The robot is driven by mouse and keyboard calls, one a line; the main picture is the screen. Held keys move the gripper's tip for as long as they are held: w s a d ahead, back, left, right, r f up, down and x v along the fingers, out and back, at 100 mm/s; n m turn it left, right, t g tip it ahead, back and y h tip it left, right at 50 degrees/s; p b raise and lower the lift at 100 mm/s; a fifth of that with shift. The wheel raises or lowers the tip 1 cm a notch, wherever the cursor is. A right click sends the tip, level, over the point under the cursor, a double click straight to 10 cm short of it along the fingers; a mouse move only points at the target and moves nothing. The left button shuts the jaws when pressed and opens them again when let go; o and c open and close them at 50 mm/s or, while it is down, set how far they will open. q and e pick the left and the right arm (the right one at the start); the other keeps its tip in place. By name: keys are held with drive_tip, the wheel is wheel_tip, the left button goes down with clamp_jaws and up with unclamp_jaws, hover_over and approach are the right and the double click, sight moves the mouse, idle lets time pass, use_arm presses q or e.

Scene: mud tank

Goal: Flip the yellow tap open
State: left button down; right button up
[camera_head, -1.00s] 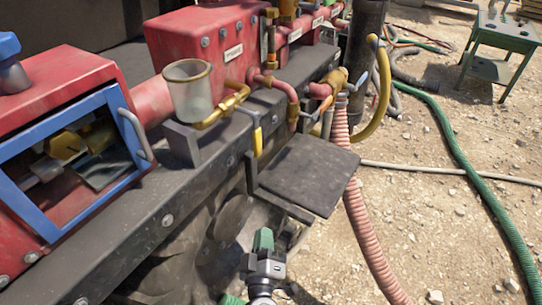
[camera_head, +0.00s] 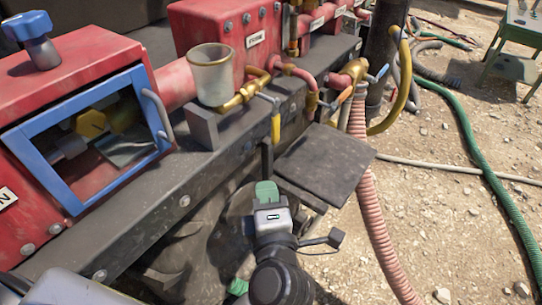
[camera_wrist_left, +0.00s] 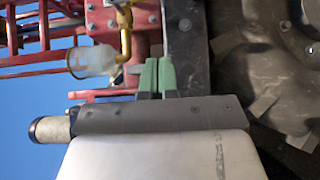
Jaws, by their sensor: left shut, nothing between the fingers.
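The yellow tap (camera_head: 276,125) is a yellow lever hanging down from the brass pipe beside a clear cup, at the front of the red machine. My left gripper (camera_head: 266,190) has green fingertips pressed together with nothing between them. In the head view it is below the yellow tap and apart from it, pointing up the picture. The left wrist view shows the shut green fingers (camera_wrist_left: 157,76) near the brass pipe (camera_wrist_left: 125,35) and the cup (camera_wrist_left: 92,61). I cannot make out the yellow lever there. My right gripper is not in view.
A dark flat plate (camera_head: 325,161) juts out right of my left gripper. A dark beam (camera_head: 130,225) runs along the machine's front. An orange-handled valve (camera_head: 343,95) is right of the yellow tap. A pink hose (camera_head: 372,220) hangs down, with open gravel beyond.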

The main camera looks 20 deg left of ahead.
sight(276, 122)
use_arm(q)
drive_tip(key=w+d+p+x, duration=0.1)
drive_tip(key=d+p+x, duration=0.1)
drive_tip(key=x, duration=1)
drive_tip(key=shift+w+d+p, duration=0.15)
drive_tip(key=shift+w+p, duration=0.2)
drive_tip(key=shift+p, duration=0.15)
drive_tip(key=shift+f, duration=0.1)
